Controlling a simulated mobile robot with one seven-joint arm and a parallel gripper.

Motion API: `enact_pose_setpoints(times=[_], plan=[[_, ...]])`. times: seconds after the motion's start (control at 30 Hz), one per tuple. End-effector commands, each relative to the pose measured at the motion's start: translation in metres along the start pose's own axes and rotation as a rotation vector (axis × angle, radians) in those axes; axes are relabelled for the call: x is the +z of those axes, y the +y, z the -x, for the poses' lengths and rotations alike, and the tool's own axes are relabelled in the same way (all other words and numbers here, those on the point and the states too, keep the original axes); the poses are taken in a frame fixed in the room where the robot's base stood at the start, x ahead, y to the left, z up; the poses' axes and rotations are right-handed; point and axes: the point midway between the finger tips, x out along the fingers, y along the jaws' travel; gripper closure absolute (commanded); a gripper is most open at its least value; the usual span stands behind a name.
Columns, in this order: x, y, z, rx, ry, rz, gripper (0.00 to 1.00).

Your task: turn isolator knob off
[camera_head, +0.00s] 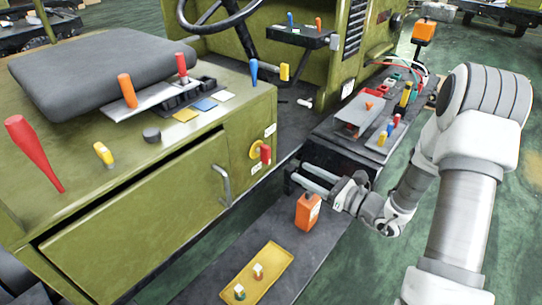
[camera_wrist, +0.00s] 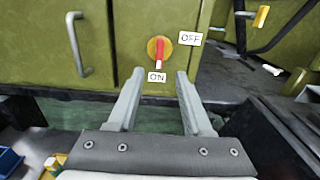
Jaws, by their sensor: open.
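The isolator knob is a red handle (camera_head: 265,154) on a round yellow base (camera_head: 256,149), on the green side panel of the vehicle. In the wrist view the red handle (camera_wrist: 161,49) stands about upright, its lower end towards the ON label (camera_wrist: 157,77). The OFF label (camera_wrist: 191,39) is to its upper right. My gripper (camera_head: 299,172) is open and empty, to the right of the knob in the head view. In the wrist view its two fingers (camera_wrist: 160,73) point at the panel, one either side below the knob. They look apart from it.
A metal door handle (camera_wrist: 77,44) is left of the knob. An orange box (camera_head: 308,212) stands below my gripper, near a yellow tray (camera_head: 262,275). A dark bench (camera_head: 345,137) with tools is at the right. Levers and a grey seat (camera_head: 105,65) are on top of the vehicle.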

Motion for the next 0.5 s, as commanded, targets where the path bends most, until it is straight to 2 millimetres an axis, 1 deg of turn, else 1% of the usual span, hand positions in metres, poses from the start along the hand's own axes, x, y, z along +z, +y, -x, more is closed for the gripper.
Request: enact_pose_setpoints(times=[0.03, 0.3, 0.5], plan=[[-0.001, 0.002, -0.013, 0.006, -0.001, 0.001, 0.50], [-0.001, 0.002, -0.072, 0.005, 0.000, 0.001, 0.50], [0.000, 0.001, -0.105, 0.003, 0.000, 0.002, 0.50]])
